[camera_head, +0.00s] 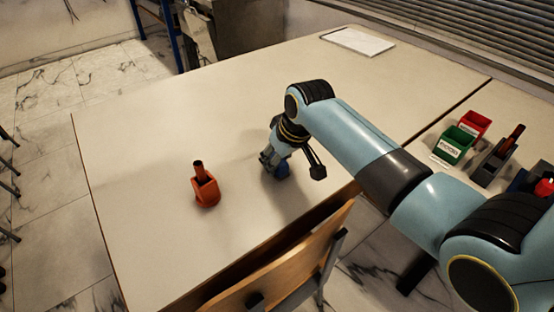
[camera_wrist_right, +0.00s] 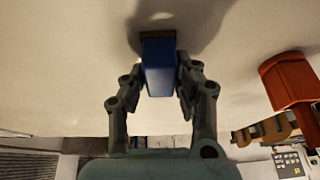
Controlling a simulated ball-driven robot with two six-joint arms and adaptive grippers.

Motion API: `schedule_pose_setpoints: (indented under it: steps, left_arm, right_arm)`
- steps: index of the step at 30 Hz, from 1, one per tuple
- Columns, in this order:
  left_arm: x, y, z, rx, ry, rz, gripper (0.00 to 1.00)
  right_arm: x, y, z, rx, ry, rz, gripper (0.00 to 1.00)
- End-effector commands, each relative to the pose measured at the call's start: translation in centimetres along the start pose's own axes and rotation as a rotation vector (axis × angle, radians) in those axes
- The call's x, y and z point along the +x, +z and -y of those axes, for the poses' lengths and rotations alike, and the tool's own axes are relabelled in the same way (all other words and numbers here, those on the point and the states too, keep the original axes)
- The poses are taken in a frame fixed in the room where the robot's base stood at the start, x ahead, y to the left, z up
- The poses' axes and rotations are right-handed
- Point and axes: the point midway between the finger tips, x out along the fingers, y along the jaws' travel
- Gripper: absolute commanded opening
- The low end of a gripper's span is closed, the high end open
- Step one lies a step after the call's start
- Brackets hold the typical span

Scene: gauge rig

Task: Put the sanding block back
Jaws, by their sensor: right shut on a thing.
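The sanding block, blue with a brown face, is in my right gripper (camera_head: 272,160). In the head view only a bit of its blue side (camera_head: 282,170) shows below the fingers. In the right wrist view the block (camera_wrist_right: 158,60) sits between both fingers of the gripper (camera_wrist_right: 160,78), with its brown end towards the pale table. I cannot tell whether it touches the table (camera_head: 140,150). My left gripper is not in view.
An orange holder (camera_head: 206,192) with a reddish-brown stick stands left of my right gripper. A green bin (camera_head: 454,144), a red bin (camera_head: 474,124) and a grey holder (camera_head: 492,162) stand at the right. A wooden chair (camera_head: 290,268) is at the front edge. The table's left is clear.

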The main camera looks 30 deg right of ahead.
Motion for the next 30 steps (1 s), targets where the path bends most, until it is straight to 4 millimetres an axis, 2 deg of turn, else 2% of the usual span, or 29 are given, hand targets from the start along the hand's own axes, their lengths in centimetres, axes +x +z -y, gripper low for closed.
schedule_pose_setpoints:
  steps: [9, 10, 15, 24, 26, 30]
  left_arm:
    - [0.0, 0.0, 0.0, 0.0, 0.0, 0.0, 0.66]
    - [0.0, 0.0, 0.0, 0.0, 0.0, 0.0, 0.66]
    - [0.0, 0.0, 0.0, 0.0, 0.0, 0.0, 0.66]
    - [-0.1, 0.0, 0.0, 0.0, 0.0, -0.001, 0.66]
    - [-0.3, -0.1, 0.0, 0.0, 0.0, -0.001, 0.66]
    - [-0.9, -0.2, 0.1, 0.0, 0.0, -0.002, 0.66]
  right_arm:
    - [0.2, 0.1, 0.0, 0.0, 0.0, -0.001, 0.0]
    - [0.1, 0.0, 0.0, 0.0, 0.0, -0.001, 0.33]
    - [0.1, 0.0, 0.0, 0.0, 0.0, -0.001, 0.52]
    - [-0.2, -0.1, 0.0, 0.0, 0.0, -0.002, 0.52]
    - [-0.8, -0.1, 0.0, 0.0, 0.001, -0.002, 0.52]
    - [-3.5, -0.1, -0.1, 0.0, 0.001, -0.004, 0.52]
